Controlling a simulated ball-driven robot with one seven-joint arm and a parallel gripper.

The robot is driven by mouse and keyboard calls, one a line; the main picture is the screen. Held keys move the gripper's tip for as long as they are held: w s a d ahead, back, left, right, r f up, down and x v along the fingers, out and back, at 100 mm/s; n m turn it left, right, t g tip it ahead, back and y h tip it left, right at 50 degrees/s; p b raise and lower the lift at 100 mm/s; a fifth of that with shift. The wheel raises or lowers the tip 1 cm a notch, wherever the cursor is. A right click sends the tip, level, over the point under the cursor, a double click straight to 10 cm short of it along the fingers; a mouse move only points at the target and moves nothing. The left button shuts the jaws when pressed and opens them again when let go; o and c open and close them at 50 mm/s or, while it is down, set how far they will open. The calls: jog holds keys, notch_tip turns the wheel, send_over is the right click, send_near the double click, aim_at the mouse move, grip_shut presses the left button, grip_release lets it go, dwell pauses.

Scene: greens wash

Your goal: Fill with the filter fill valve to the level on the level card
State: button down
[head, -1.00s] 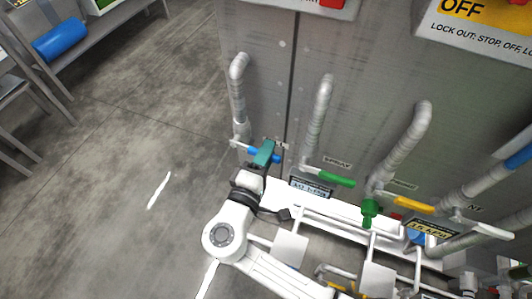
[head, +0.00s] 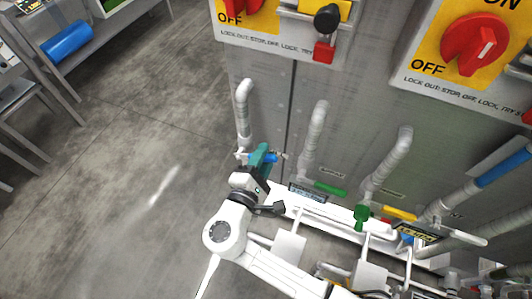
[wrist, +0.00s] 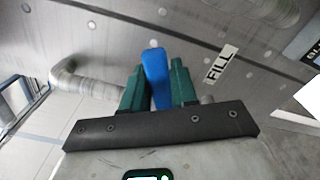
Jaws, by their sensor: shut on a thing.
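My gripper (head: 262,156) is at the left pipe of the grey cabinet, with its teal fingers closed around a blue lever handle (head: 271,158). In the wrist view the blue handle (wrist: 156,75) stands between the two green fingers (wrist: 155,88). A plate reading FILL (wrist: 221,63) is on the panel just right of the handle. The fingers hide part of the handle and the valve body. I cannot make out a level card in these views.
A green lever (head: 330,188) and a yellow lever (head: 399,214) sit on pipes to the right. Red rotary switches (head: 474,45) are above. A blue roll (head: 67,40) lies on a shelf at left. The floor (head: 120,160) left of the cabinet is clear.

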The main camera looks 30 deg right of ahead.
jog(key=shift+w+a+r+n+p, duration=0.2)
jog(key=shift+r+n+p, duration=0.2)
jog(key=shift+n+p, duration=0.25)
jog(key=c, duration=1)
grip_release()
jog(key=shift+o, duration=0.2)
jog(key=b+v, duration=0.1)
jog(key=v, duration=0.9)
jog(key=shift+s+a+b, duration=0.2)
jog(key=shift+a+b, duration=0.1)
jog(key=shift+b, duration=0.1)
jog(key=shift+a, duration=0.1)
